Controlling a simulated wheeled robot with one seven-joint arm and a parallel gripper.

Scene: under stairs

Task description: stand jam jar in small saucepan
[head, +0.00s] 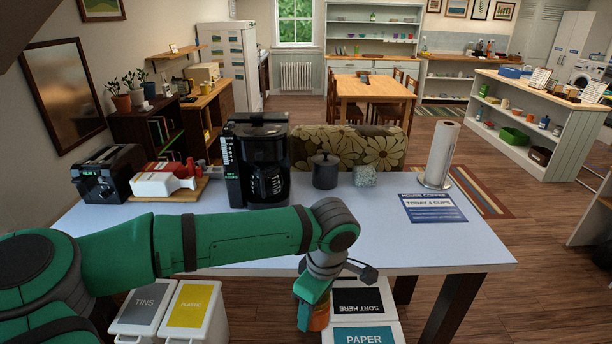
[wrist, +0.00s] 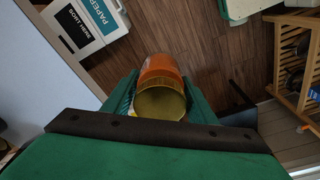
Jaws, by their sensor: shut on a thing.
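The jam jar (wrist: 163,72) is an orange jar with a gold lid, held between the two green fingers of my gripper (wrist: 160,95) in the wrist view. Its lid faces the wrist camera. In the head view my gripper (head: 312,308) hangs beyond the table's front edge, over the bins, with the orange jar (head: 321,317) partly hidden at its fingers. I cannot clearly pick out the small saucepan. Dark round items (wrist: 295,78) sit on a slatted wooden rack at the right of the wrist view, too unclear to name.
The pale table (head: 400,255) carries a coffee maker (head: 262,165), a dark lidded pot (head: 325,171), a stone-like block (head: 365,176), a paper towel roll (head: 440,155) and a toaster (head: 108,172). Labelled bins (head: 363,303) stand below its front edge. Its front middle is clear.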

